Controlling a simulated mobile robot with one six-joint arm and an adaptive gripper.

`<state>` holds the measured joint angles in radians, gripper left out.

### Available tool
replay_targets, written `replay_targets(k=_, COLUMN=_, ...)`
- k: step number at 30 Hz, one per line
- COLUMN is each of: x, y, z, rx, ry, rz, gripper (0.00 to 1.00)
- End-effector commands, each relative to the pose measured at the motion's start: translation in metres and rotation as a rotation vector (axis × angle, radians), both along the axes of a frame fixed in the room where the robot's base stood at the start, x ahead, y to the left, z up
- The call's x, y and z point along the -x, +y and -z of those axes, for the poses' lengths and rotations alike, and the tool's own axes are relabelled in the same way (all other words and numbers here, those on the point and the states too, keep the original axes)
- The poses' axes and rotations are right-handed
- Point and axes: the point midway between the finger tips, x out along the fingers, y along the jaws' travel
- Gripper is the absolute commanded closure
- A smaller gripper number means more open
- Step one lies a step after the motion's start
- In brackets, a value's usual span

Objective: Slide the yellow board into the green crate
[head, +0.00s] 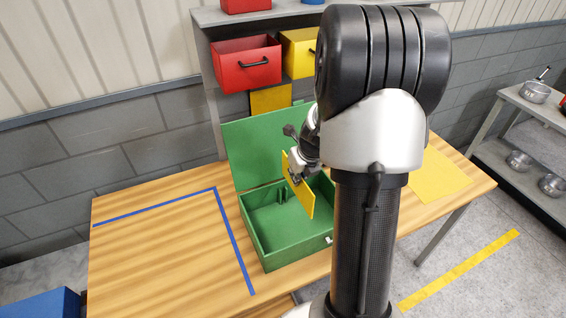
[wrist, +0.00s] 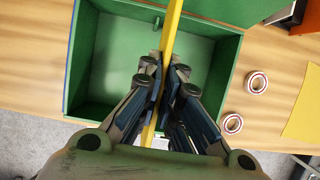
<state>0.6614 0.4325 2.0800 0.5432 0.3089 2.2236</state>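The green crate (head: 290,256) stands on the wooden table with its lid (head: 243,148) raised at the back. Its open inside and rim (wrist: 68,70) also show in the wrist view. The yellow board (head: 303,195) is upright on edge, tilted in the head view, over the crate's right part. My gripper (wrist: 166,75) is shut on the yellow board, which shows as a thin edge (wrist: 172,25) between the fingers. My gripper (head: 298,172) is partly behind my arm in the head view. I cannot tell how far the board's lower edge is inside the crate.
A flat yellow area (head: 438,178) lies on the table at right. Two ring-shaped parts (wrist: 256,82) (wrist: 232,124) lie right of the crate. Blue tape (head: 232,235) marks clear table at left. A red drawer (head: 246,64) and a yellow drawer (head: 299,54) hang behind.

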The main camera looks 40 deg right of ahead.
Motion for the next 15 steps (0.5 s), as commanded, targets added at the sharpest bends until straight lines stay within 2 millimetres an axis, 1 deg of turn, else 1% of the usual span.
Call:
replay_targets(k=8, x=0.000, y=0.000, z=0.004, rx=0.000, ry=0.000, rz=0.001, gripper=1.00)
replay_targets(k=15, x=0.000, y=0.000, z=0.015, rx=0.000, ry=0.000, rz=0.000, gripper=1.00)
